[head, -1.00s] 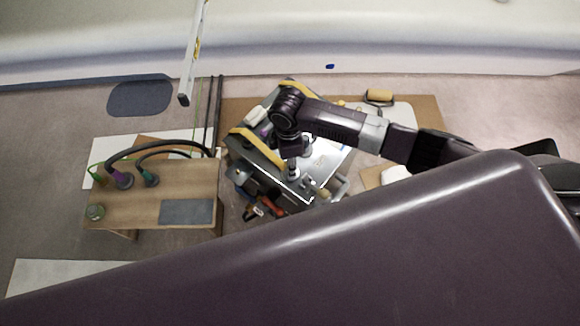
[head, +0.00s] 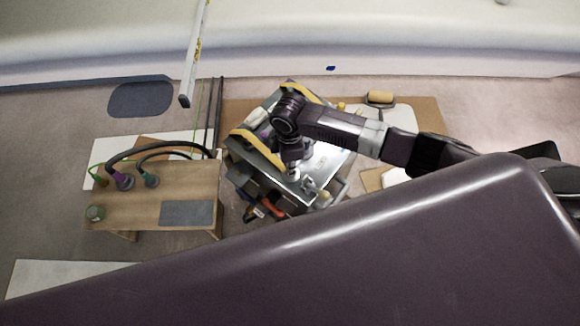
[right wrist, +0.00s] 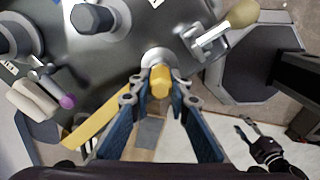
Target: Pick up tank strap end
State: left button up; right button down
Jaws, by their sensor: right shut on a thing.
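A grey metal tank (head: 326,160) with yellow straps (head: 258,148) stands right of the wooden bench. My right gripper (head: 292,166) is over its near-left side. In the right wrist view, my right gripper (right wrist: 160,92) is shut on a short yellow piece, the tank strap end (right wrist: 160,82), held between its fingertips. A longer yellow strap length (right wrist: 95,122) runs behind the left finger; I cannot see where they join. A dark gripper, apparently my left gripper (right wrist: 246,130), hangs at the lower right of that view with its fingers apart and empty. The head view does not show it.
The wooden bench (head: 150,190) with dark hoses (head: 165,145) and a grey mat (head: 186,213) stands at left. Tools with orange parts (head: 270,208) lie by the tank's near side. A round fitting (right wrist: 93,18) and a valve with a tan knob (right wrist: 242,13) stick up from the tank.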

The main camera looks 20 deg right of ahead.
notch_tip(320, 180, up, 20)
dwell(0.5)
